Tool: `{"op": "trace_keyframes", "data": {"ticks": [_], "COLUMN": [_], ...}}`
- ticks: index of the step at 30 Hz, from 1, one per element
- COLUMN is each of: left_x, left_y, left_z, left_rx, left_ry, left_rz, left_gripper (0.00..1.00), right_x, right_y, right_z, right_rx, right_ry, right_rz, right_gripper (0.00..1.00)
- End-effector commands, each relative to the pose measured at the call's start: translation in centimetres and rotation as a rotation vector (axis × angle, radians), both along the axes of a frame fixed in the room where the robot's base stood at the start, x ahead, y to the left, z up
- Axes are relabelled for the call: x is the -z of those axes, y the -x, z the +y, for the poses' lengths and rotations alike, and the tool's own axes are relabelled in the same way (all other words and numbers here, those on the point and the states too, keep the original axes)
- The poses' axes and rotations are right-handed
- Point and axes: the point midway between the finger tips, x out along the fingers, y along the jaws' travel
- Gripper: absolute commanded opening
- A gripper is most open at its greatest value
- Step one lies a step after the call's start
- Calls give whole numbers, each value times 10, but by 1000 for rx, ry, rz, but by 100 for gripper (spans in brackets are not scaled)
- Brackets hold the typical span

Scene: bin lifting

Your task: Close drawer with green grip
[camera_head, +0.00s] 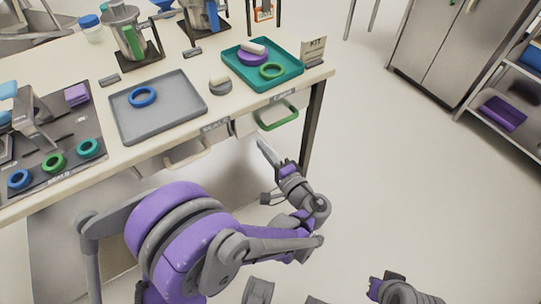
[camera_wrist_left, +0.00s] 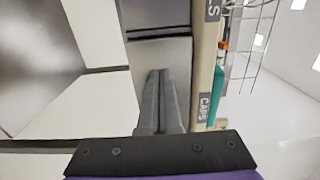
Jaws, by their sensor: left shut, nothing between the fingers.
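The green grip (camera_head: 279,117) sticks out below the table's edge, under the label CAPS. How far its drawer stands open cannot be told. My left gripper (camera_head: 264,146) is shut and empty, just below and in front of the green grip, with a gap showing between them. In the left wrist view my shut fingers (camera_wrist_left: 158,98) point at a plain grey panel (camera_wrist_left: 155,52) beside the CAPS label; contact cannot be told. The green grip is not clearly seen there. Part of my right arm's end (camera_head: 400,290) shows at the bottom right; its fingers cannot be made out.
A pale grip (camera_head: 188,156) under the SEALS label is left of the green one. The table (camera_head: 200,130) holds a grey tray (camera_head: 185,118), a teal tray (camera_head: 285,82) and several rings. A table leg (camera_head: 314,120) stands right of the green grip.

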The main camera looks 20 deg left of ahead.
Motion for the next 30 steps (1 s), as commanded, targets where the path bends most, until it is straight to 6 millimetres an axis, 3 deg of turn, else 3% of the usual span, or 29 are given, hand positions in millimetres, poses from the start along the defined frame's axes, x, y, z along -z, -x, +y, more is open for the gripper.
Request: {"op": "trace_keyframes", "data": {"ticks": [6,12,30], "left_x": [1,1,0], "left_y": [-28,-44,-55], "left_z": [37,57,70], "left_rx": [-4,-1,-1], "left_ry": [-1,0,1], "left_rz": [1,1,1], "left_gripper": [0,0,0], "right_x": [7,12,12], "right_y": [-1,-2,-2], "right_z": [0,0,0], "right_rx": [1,1,1], "right_ry": [-1,-1,-2], "right_rz": [2,3,3], "right_gripper": [0,0,0]}}
